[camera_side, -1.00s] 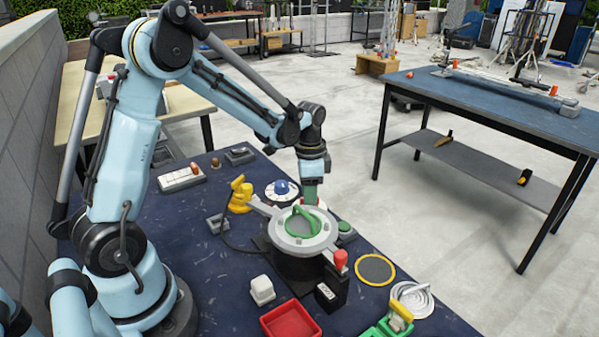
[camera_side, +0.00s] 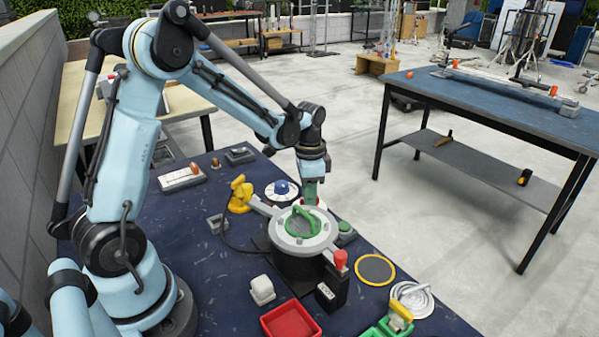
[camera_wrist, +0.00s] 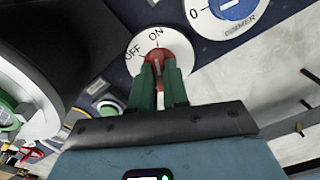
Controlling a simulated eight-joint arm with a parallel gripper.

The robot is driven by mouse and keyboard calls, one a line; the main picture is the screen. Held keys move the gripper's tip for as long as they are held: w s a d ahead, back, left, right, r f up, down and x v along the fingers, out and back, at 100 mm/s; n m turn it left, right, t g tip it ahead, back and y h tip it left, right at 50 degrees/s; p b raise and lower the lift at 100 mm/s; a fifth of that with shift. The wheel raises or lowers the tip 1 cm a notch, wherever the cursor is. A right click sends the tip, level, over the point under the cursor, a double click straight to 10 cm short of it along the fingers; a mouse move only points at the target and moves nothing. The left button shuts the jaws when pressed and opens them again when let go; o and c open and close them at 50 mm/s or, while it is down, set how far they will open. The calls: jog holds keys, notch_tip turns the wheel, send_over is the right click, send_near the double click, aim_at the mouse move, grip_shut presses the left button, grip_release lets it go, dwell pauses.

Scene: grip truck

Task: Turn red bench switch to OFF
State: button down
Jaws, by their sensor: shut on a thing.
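The red bench switch (camera_wrist: 158,54) sits on a round white dial plate (camera_wrist: 178,43) with the printed words OFF and ON. In the wrist view, the green fingers of my gripper (camera_wrist: 161,68) are closed on either side of the red knob and cover part of it. Which word the knob points to, I cannot tell. In the side view, my gripper (camera_side: 311,192) points down behind the grey round fixture with the green handle (camera_side: 301,222). Only a little red of the switch shows there, and the fixture hides most of the dial.
A blue dimmer dial (camera_side: 281,189) stands close to the left of my gripper. A yellow device (camera_side: 239,195) is farther left. A green button box (camera_side: 345,230) is to the right. A red-knobbed lever (camera_side: 340,260) and a red tray (camera_side: 290,322) are nearer the camera.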

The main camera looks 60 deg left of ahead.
jog(key=n, duration=0.5)
jog(key=shift+n, duration=0.4)
jog(key=n, duration=0.5)
jog(key=shift+d, duration=0.1)
jog(key=shift+n, duration=0.4)
jog(key=c, duration=1.1)
grip_release()
jog(key=shift+r, duration=0.15)
notch_tip(320, 180, up, 12)
jog(key=shift+f, duration=0.1)
notch_tip(320, 180, down, 12)
jog(key=shift+f, duration=0.1)
